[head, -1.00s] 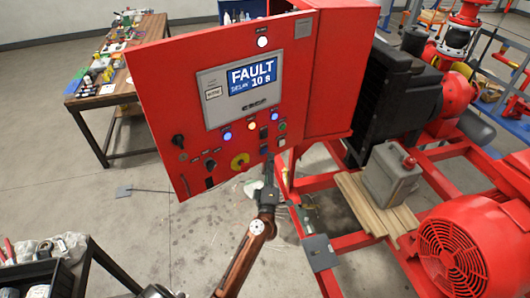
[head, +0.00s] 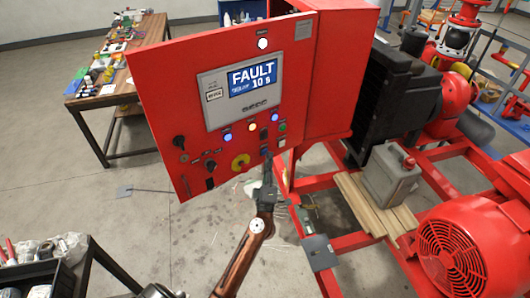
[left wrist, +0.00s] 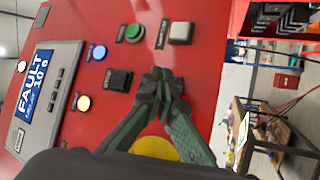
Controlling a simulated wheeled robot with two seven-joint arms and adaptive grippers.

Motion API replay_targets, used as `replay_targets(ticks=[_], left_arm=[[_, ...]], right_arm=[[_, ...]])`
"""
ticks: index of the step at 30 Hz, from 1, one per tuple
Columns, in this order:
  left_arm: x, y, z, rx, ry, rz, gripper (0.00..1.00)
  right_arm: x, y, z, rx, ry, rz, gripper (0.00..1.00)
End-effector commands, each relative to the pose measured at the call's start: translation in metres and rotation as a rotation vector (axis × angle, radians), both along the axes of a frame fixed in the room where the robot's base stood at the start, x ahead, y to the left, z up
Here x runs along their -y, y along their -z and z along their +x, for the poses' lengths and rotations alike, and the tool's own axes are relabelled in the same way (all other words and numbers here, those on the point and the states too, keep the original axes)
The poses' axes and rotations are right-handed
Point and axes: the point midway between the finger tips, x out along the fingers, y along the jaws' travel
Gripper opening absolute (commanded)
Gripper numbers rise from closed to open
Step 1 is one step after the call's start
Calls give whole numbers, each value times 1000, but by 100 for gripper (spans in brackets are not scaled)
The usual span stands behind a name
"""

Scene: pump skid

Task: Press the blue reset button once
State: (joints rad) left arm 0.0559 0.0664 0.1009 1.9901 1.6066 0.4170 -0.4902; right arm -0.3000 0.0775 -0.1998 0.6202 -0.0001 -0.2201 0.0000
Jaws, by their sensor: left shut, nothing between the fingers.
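The red control panel (head: 215,110) carries two round blue lit elements. One (head: 275,117) is at the right of its row, and it also shows in the left wrist view (left wrist: 99,52). The other (head: 227,136) is at the left, past an amber light (head: 252,127). The labels are too small to tell which is the reset button. My left gripper (head: 268,160) is shut and empty at the panel's lower right, below the blue elements. In the left wrist view its fingertips (left wrist: 163,82) are beside a black switch (left wrist: 118,80); contact with the panel cannot be told. My right gripper is out of view.
A green button (left wrist: 134,33) and a white square button (left wrist: 180,32) sit close to the fingertips. A yellow disc (head: 240,161) and black knobs are lower left. The display (head: 251,80) reads FAULT. Red skid frame and motor (head: 465,250) stand at right.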

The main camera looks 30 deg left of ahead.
Motion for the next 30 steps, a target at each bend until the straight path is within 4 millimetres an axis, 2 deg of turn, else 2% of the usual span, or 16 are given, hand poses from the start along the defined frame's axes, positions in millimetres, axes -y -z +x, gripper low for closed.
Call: replay_targets(ticks=[30], left_arm=[[-8,0,3,0,-1,0,0]], right_arm=[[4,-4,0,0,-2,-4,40]])
